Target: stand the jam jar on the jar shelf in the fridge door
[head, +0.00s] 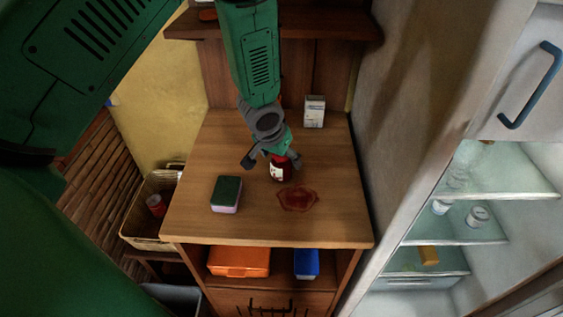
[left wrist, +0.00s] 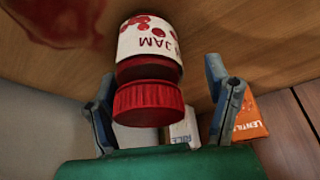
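The jam jar (head: 277,173) stands on the wooden counter, dark red with a white label and a red lid. My left gripper (head: 271,162) is above it with its fingers spread and hides part of the jar. In the left wrist view the jar (left wrist: 148,62) lies between the open fingers of the left gripper (left wrist: 165,105), with a gap to the right finger. The open fridge (head: 455,242) is at the right, with glass shelves. I cannot make out the jar shelf in its door for certain. My right gripper is not in view.
A red spill (head: 298,199) lies just right of the jar, and a green-topped sponge (head: 227,194) to its left. A white carton (head: 314,112) stands at the back. An orange box (head: 239,262) and a blue box (head: 306,263) sit below. A basket (head: 147,226) is left.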

